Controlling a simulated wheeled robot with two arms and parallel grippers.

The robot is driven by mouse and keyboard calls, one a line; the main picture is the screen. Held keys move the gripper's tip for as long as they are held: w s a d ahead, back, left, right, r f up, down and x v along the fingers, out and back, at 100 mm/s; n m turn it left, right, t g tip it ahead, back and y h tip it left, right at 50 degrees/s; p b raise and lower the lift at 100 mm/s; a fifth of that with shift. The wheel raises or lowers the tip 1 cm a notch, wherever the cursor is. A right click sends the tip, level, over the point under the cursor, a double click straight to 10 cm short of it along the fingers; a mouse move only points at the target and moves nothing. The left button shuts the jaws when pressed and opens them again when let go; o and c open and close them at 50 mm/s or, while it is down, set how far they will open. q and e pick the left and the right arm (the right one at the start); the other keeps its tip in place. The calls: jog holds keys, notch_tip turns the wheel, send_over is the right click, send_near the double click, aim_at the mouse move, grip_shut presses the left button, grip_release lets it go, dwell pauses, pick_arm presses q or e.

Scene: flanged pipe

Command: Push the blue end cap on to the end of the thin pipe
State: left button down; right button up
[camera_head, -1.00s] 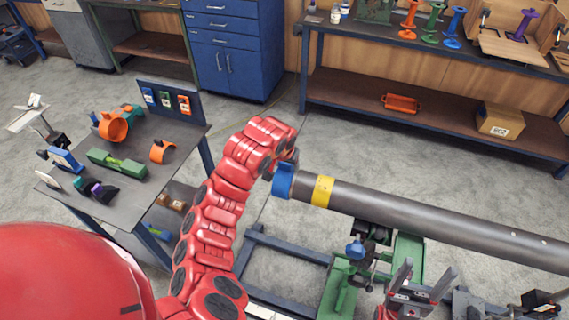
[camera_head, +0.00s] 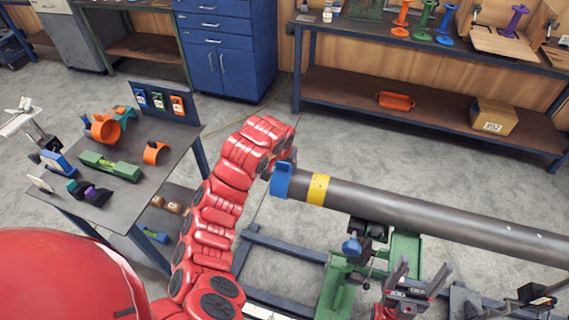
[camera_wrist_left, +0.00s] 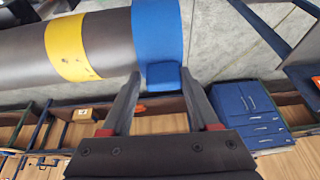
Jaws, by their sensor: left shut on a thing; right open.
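The blue end cap (camera_head: 281,180) is at the left end of the thin grey pipe (camera_head: 420,211), in line with it. A yellow band (camera_head: 318,189) circles the pipe a short way right of the cap. In the left wrist view the cap (camera_wrist_left: 157,30) meets the pipe (camera_wrist_left: 110,43) with no clear gap; how far it is on I cannot tell. My left gripper (camera_wrist_left: 162,82) is shut on the cap's small blue tab (camera_wrist_left: 163,76). In the head view its fingers are mostly hidden behind the cap and wrist. My right gripper (camera_head: 421,279) is open and empty, below the pipe.
A green stand (camera_head: 341,287) with a clamp is under the pipe. A small table (camera_head: 130,205) with orange, green and blue parts stands at the left. A long bench (camera_head: 440,120) with a cardboard box (camera_head: 493,116) and an orange part (camera_head: 395,101) is behind. Grey floor lies between.

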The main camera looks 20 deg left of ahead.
aim_at(296, 174)
pick_arm(q)
jog(key=shift+d+b, duration=0.4)
jog(key=shift+d, duration=0.6)
dwell(0.3)
dwell(0.4)
jog(key=shift+s+d+b, duration=0.1)
jog(key=shift+d+b, duration=0.5)
jog(key=shift+d, duration=0.25)
dwell(0.4)
jog(key=shift+c, duration=0.3)
grip_release()
jog(key=shift+r, duration=0.1)
dwell(0.3)
